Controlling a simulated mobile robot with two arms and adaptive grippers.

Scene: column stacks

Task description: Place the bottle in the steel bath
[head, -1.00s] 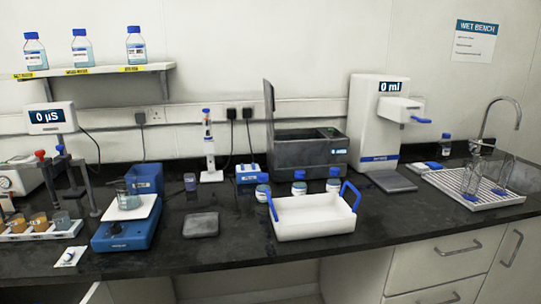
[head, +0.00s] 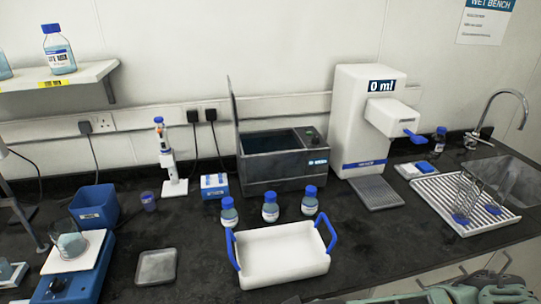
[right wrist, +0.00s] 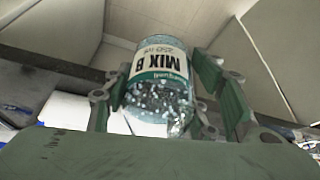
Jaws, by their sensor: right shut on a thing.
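My right gripper (right wrist: 165,110) is shut on a clear bottle (right wrist: 160,75) in the right wrist view. The bottle has a white and green label reading MIX B and clear liquid with bubbles or specks inside; its cap is out of frame. In the head view the held bottle does not show; only green parts of my right arm show at the bottom right. The grey steel bath (head: 285,180) stands at the back middle of the bench, its lid (head: 235,130) raised and its top open. My left gripper is in neither current view.
Three blue-capped bottles (head: 270,207) stand in front of the bath. A white tray with blue handles (head: 282,277) is nearer the front. A white dispenser (head: 358,120) stands to the right, then a draining rack (head: 440,195) and a tap. A pipette stand (head: 174,187) is left.

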